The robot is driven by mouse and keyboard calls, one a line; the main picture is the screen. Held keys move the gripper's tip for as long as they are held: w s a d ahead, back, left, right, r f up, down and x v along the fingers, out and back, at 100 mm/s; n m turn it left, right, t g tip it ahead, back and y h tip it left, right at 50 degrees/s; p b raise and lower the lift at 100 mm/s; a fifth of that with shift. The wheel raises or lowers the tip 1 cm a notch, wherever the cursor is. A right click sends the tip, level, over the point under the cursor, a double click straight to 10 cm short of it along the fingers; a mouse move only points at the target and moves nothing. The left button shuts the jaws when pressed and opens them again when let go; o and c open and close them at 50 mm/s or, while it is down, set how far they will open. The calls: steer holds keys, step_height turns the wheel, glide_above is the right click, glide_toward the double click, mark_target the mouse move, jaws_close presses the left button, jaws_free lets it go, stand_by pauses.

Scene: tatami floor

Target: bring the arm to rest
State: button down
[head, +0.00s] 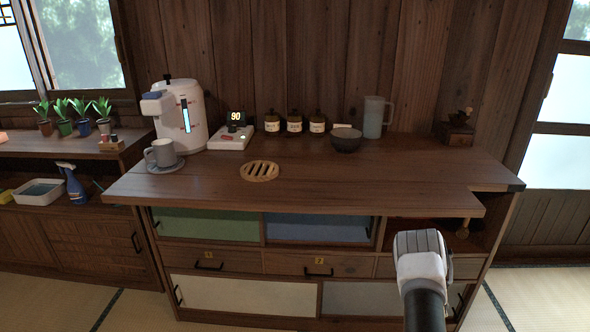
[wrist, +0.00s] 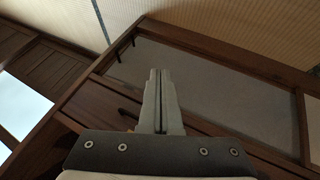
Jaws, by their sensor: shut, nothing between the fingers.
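My arm reaches up from the bottom right of the head view, in front of the wooden counter (head: 330,193). In the wrist view my gripper (wrist: 160,75) is shut, its two fingers together with only a thin line between them and nothing held. In the head view the gripper end is hidden behind my pale wrist. Behind the fingers, the wrist view shows a grey sliding panel (wrist: 225,85) in a dark wooden frame and the tatami floor (wrist: 230,20). I cannot tell how far the fingers are from the cabinet.
On the counter stand a white dispenser (head: 181,115), a grey cup (head: 161,152), a round slatted trivet (head: 259,171), several brown jars (head: 294,122), a dark bowl (head: 345,140), a pitcher (head: 375,117) and a grinder (head: 457,128). The front right of the counter is bare.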

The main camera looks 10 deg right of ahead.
steer(key=w+a+r+y, duration=0.15)
steer(key=a+r, duration=0.25)
steer(key=r, duration=0.5)
steer(key=w+a+r+m, duration=0.15)
steer(key=a+r, duration=0.25)
steer(key=r, duration=0.6)
steer(key=w+a+r, duration=0.2)
steer(key=a+r, duration=0.3)
steer(key=r, duration=0.4)
steer(key=s+a+r+n+t+y, duration=0.1)
steer(key=s+a+r, duration=0.2)
steer(key=a+r, duration=0.45)
steer(key=s+a+r+y, duration=0.1)
steer(key=s+a+r, duration=0.3)
steer(key=a+r, duration=0.3)
steer(key=s+a+r+n+y, duration=0.1)
steer(key=s+a+r, duration=0.2)
steer(key=s+a, duration=0.35)
steer(key=s+a+r+n+y, duration=0.1)
steer(key=s+a+r, duration=0.2)
steer(key=s, duration=0.7)
steer(key=s+a+r+n+y, duration=0.1)
steer(key=s+a+r, duration=0.2)
steer(key=s+a, duration=0.35)
step_height(320, 180, up, 26)
steer(key=s+d+p, duration=0.1)
steer(key=p, duration=2.5)
steer(key=shift+d+f, duration=0.2)
steer(key=shift+d, duration=0.15)
